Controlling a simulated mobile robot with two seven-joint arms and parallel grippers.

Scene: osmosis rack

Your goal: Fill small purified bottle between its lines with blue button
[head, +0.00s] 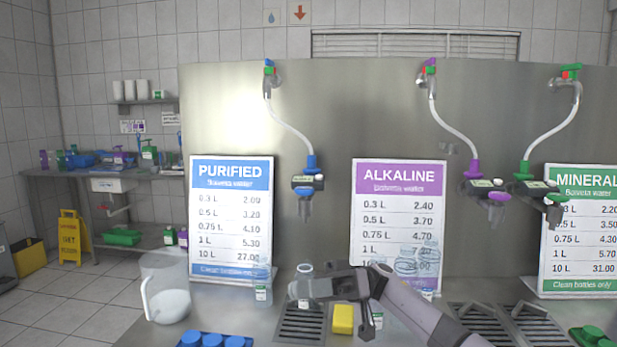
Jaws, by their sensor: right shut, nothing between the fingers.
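The purified station has a blue and white sign (231,215) and a hanging dispenser head (306,183) with a blue collar and a small green display. I cannot make out a blue button on it. Fill lines are not readable. My left gripper is not in view.
A clear jug (166,290) stands left on the steel counter, with blue caps (213,340) in front. A yellow sponge (343,319) lies beside the grate (301,325). Clear bottles (406,262) stand by the alkaline sign (397,180). Alkaline and mineral dispensers hang right.

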